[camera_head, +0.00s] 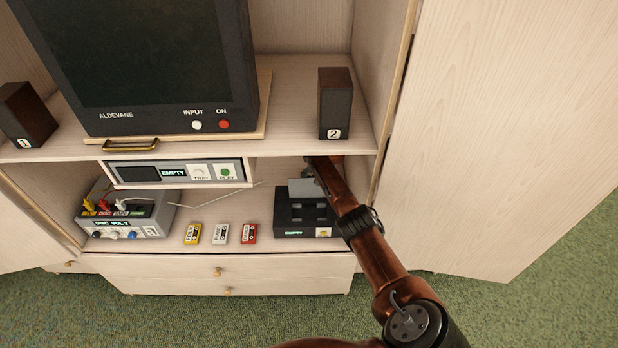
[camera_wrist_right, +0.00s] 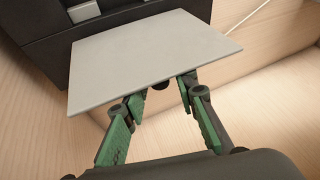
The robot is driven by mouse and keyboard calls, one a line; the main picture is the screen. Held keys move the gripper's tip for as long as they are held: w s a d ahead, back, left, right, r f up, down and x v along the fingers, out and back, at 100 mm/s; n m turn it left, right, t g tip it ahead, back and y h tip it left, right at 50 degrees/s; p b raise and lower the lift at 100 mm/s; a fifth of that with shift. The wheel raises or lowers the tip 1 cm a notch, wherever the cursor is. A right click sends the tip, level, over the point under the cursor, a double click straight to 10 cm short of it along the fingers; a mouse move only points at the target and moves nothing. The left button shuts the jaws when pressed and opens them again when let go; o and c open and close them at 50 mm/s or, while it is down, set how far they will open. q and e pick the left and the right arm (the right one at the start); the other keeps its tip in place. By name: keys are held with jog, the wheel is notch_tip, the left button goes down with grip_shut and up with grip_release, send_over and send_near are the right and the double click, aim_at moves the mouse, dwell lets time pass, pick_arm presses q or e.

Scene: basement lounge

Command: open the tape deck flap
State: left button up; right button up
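The tape deck (camera_head: 283,218) is a low black box on the lower shelf, with a small display reading EMPTY on its front. It also shows as a dark body at the upper left of the right wrist view (camera_wrist_right: 50,48). Its light grey flap (camera_head: 300,188) stands raised above the deck's top; in the right wrist view the flap (camera_wrist_right: 150,55) is a tilted plate across the fingers. My right gripper (camera_wrist_right: 162,95) is open, its green-padded fingers apart, with the tips at the flap's near edge and partly hidden by it. I cannot tell whether they touch it. My left gripper is out of view.
Three cassettes (camera_head: 220,234) lie left of the deck. A grey box with cables (camera_head: 125,222) stands further left. The player (camera_head: 175,171) hangs under the upper shelf, which holds the television and speaker 2 (camera_head: 335,103). The open cabinet door (camera_head: 500,130) is at the right.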

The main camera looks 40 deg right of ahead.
jog(key=shift+o, duration=0.3)
jog(key=shift+s, duration=0.1)
jog(key=v, duration=0.7)
jog(key=shift+r, duration=0.2)
jog(key=shift+f, duration=0.1)
dwell(0.4)
